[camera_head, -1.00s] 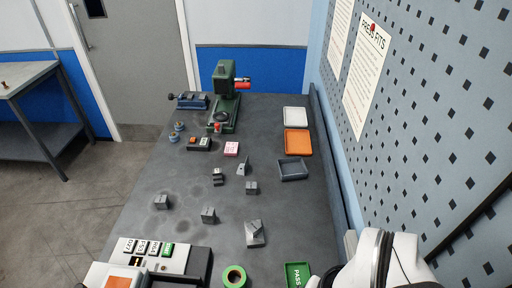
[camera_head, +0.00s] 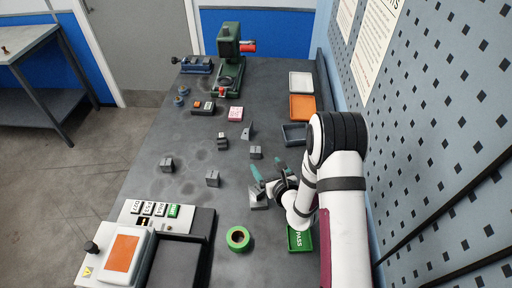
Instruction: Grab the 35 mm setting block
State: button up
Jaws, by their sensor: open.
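My gripper (camera_head: 268,170), with teal fingers, reaches in from the right. It is open and empty, just behind the larger angular block and in front of the back block. My gripper partly hides the angular block.
Trays, white (camera_head: 300,80), orange (camera_head: 302,107) and dark grey (camera_head: 293,134), line the right side. A green PASS tray (camera_head: 300,239) and green tape roll (camera_head: 238,239) are at the front. A green press (camera_head: 230,60) stands at the back. The bench's left middle is mostly clear.

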aim_at(257, 153)
jog(key=x, duration=1.1)
jog(key=shift+w+a, duration=0.15)
grip_shut()
jog(key=shift+r, duration=0.1)
